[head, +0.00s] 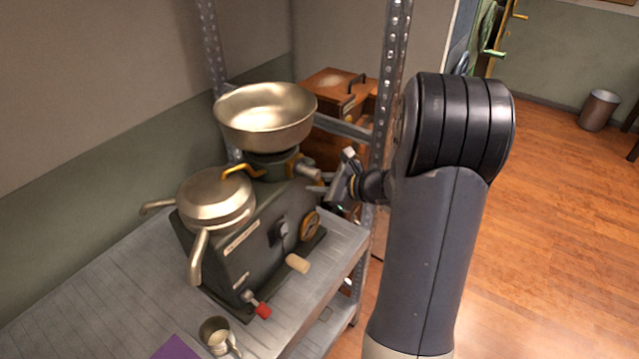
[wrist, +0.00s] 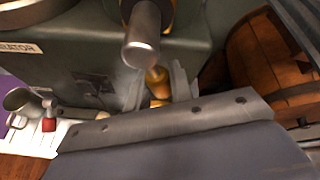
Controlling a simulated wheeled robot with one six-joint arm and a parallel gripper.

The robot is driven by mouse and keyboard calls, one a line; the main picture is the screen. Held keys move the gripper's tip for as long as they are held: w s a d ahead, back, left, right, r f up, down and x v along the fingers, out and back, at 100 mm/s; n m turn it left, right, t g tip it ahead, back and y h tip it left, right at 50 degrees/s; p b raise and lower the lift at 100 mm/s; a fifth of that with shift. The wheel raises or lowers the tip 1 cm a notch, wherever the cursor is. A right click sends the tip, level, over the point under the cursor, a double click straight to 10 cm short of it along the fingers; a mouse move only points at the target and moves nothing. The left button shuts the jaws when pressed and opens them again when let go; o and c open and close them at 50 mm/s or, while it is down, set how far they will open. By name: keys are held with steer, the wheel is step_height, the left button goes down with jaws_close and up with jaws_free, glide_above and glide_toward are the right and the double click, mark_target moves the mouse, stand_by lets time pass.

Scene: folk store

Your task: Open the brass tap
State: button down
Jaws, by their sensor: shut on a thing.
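The dark separator machine (head: 265,245) stands on the metal shelf, with a big round bowl (head: 265,115) on top. A curved brass spout (head: 243,169) shows under the bowl. My gripper (head: 322,188) reaches in from the right, just below the bowl; its fingertips are partly hidden in the head view. In the wrist view, my gripper (wrist: 160,90) has its two fingers around a small brass part of the tap (wrist: 157,82). A thick silver-ended cylinder (wrist: 142,48) stands close in front and hides some of the tap.
A lidded can (head: 215,197) with spouts sits left on the machine. A wooden crank handle (head: 298,263), a red-tipped knob (head: 263,310) and a metal cup (head: 216,335) are lower. A perforated post (head: 388,90) and a wooden box (head: 335,82) stand close behind my gripper.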

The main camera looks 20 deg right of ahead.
steer(key=c, duration=1.3)
jaws_free()
steer(key=shift+o, duration=0.2)
steer(key=v, duration=1)
steer(key=shift+s+d+b, duration=0.2)
steer(key=shift+s+b, duration=0.15)
steer(key=shift+b, duration=0.05)
steer(key=shift+r, duration=0.1)
steer(key=x, duration=1.1)
steer(key=shift+p, duration=0.4)
steer(key=shift+d+r, duration=0.1)
steer(key=shift+s, duration=0.1)
